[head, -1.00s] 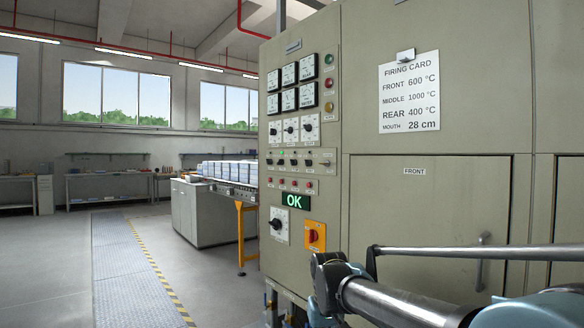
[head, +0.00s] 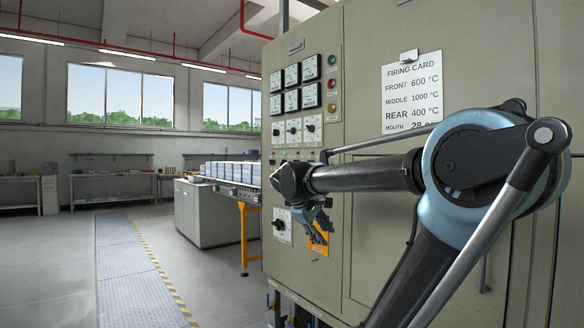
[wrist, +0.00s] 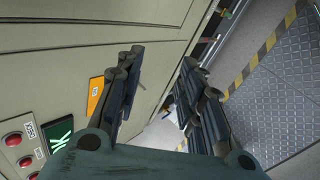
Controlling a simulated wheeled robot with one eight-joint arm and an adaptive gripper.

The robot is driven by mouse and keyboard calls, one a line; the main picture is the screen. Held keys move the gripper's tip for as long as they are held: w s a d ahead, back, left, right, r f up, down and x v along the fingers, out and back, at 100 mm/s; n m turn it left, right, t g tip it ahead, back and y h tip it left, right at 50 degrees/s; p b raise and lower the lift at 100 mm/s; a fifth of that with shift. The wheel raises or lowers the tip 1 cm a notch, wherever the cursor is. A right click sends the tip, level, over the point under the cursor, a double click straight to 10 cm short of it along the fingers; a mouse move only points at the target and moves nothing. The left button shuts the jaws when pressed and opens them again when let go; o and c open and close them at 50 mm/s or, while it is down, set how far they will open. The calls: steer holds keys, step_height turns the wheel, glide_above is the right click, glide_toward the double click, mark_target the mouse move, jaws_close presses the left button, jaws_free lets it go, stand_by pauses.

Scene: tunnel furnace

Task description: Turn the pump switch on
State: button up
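The control panel (head: 300,150) stands on the front of the beige cabinet. A row of small switches (head: 283,157) is partly hidden behind my arm, and its labels are too small to read. I cannot tell which control is the pump switch. My gripper (head: 318,232) hangs in front of the lower panel, over the orange switch plate (head: 318,249). In the wrist view my gripper (wrist: 160,80) has its fingers wide apart with nothing between them. The orange plate (wrist: 95,97), the green display (wrist: 59,134) and red buttons (wrist: 14,139) lie left of the fingers.
A firing card (head: 412,92) hangs on the cabinet. Meters (head: 292,87) and knobs (head: 293,130) sit above the switch row. A conveyor with an orange leg (head: 244,235) stands beyond the cabinet. The floor walkway (head: 130,260) at left is clear.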

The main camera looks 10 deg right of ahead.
steer(key=w+a+r+n+t+h, duration=0.1)
steer(key=w+a+r+n+t, duration=0.15)
steer(key=w+a+r, duration=0.4)
steer(key=w+a+r+n+t+h, duration=0.2)
steer(key=w+a+r+n, duration=0.15)
steer(key=w+r, duration=0.6)
steer(key=w+a+r+n+t+h, duration=0.1)
steer(key=w+a+r+n+t, duration=0.1)
steer(key=w+a+r, duration=0.6)
steer(key=s+d+r+x, duration=0.1)
steer(key=d+x, duration=0.1)
steer(key=x, duration=1.4)
steer(key=shift+d+r, duration=0.2)
steer(key=shift+r, duration=0.15)
steer(key=c, duration=0.8)
